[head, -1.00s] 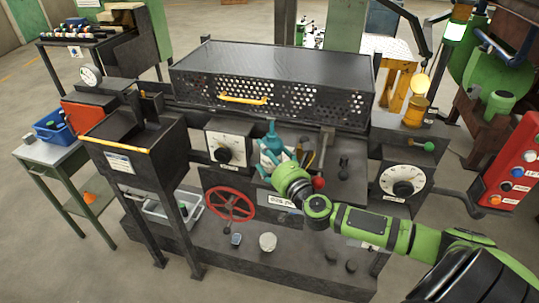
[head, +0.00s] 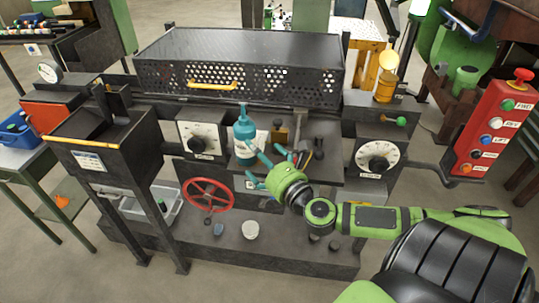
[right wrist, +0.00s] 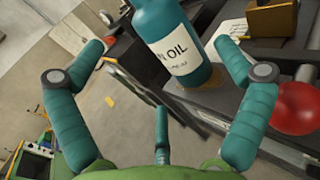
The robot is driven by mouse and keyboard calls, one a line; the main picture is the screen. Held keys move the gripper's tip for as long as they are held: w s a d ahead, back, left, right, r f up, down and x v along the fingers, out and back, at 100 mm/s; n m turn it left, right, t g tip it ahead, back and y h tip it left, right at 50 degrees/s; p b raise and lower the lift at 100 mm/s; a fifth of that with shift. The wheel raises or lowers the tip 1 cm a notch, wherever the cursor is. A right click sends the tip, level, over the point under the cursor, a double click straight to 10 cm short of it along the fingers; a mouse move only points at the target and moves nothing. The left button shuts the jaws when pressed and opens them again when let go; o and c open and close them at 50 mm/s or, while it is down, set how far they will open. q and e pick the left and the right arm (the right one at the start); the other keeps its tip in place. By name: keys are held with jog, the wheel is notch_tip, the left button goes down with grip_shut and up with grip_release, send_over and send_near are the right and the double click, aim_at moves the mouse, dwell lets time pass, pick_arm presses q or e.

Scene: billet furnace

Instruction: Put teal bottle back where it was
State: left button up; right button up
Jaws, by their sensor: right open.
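The teal bottle (head: 244,130) with a white label stands upright on the dark shelf (head: 325,167) at the front of the furnace, right of the left dial. It also shows in the right wrist view (right wrist: 165,18), where its label partly reads "OIL". My right gripper (head: 273,168) is in front of the bottle and a little to its right. Its teal fingers are spread wide. In the right wrist view the bottle stands beyond the open fingers (right wrist: 158,62), and no finger visibly grips it. My left gripper is not in view.
A red ball (right wrist: 298,108) is close to the right finger in the wrist view. Small tools and a wooden block (head: 279,132) sit right of the bottle. The red handwheel (head: 208,194) is below left. The perforated guard (head: 240,50) rises behind.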

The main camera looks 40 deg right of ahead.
jog(key=shift+s+a, duration=0.2)
jog(key=shift+s, duration=1.95)
jog(key=a+f+n+g+y, duration=0.1)
jog(key=a+f+n+y, duration=0.15)
jog(key=f+n, duration=0.7)
jog(key=a+f+n+g+y, duration=0.1)
jog(key=a+f+n, duration=0.45)
jog(key=n, duration=0.75)
jog(key=s+d+f+n+g, duration=0.1)
jog(key=s+f+n+g, duration=0.15)
jog(key=f, duration=0.65)
jog(key=s+d+f+n+g, duration=0.1)
jog(key=s+f+n, duration=0.15)
jog(key=f, duration=0.55)
jog(key=s+f+n+g+h, duration=0.1)
jog(key=s+f+n+g, duration=0.4)
jog(key=s+f, duration=0.7)
jog(key=s+a+f+n+g, duration=0.2)
jog(key=s+f, duration=0.4)
jog(key=s, duration=0.3)
jog(key=s+a+f+n+g, duration=0.3)
jog(key=s+f+n+g, duration=0.1)
jog(key=s, duration=0.6)
notch_tip(320, 180, down, 2)
jog(key=shift+a+n+g+h, duration=0.25)
jog(key=shift+n+g+h, duration=0.15)
jog(key=shift+n, duration=0.35)
